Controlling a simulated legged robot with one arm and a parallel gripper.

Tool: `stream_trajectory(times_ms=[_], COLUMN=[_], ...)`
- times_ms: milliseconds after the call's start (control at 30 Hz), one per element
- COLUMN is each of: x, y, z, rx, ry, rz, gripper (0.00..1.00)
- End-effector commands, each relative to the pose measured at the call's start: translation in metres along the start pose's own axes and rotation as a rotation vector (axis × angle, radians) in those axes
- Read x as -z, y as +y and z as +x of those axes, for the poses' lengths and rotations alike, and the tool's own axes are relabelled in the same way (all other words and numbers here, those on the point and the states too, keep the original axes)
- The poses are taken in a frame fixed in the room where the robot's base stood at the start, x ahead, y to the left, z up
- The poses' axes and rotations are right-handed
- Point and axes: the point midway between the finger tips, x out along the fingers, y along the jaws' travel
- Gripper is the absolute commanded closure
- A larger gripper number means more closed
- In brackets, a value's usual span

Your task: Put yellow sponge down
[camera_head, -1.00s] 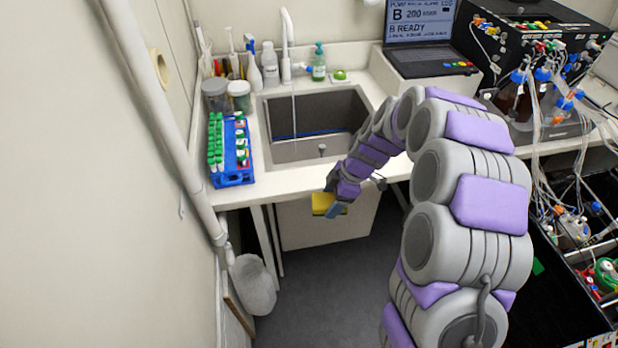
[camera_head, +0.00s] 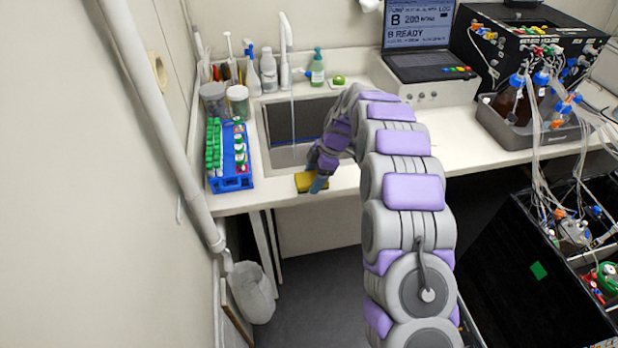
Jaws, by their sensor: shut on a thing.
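The yellow sponge (camera_head: 304,182) is in my gripper (camera_head: 316,181), at the front edge of the white counter (camera_head: 272,197) just before the sink. My gripper is shut on it, with a blue-grey fingertip against the sponge's right side. Whether the sponge touches the counter or hangs slightly above it, I cannot tell. My arm reaches in from the lower right and hides the right part of the sink.
The sink (camera_head: 283,154) lies behind the sponge, with water running from the tap (camera_head: 287,60). A blue rack (camera_head: 233,184) of green-capped tubes stands to the left. A laptop (camera_head: 420,52) and bottles in a tray (camera_head: 500,122) are right. A bin (camera_head: 252,293) stands below.

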Motion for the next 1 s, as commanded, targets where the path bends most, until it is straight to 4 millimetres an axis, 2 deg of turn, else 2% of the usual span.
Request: stream_trajectory(times_ms=[200, 333, 600, 800, 1000], x=[0.002, 0.003, 0.003, -0.008, -0.009], y=[0.025, 0.032, 0.038, 0.038, 0.038], z=[0.004, 0.005, 0.007, 0.036, 0.038], rx=[-0.003, 0.001, 0.002, 0.003, 0.000], ry=[0.000, 0.001, 0.001, 0.001, 0.000], rz=[-0.001, 0.000, 0.001, 0.001, 0.000], gripper=[0.64, 0.64, 0.64, 0.64, 0.64])
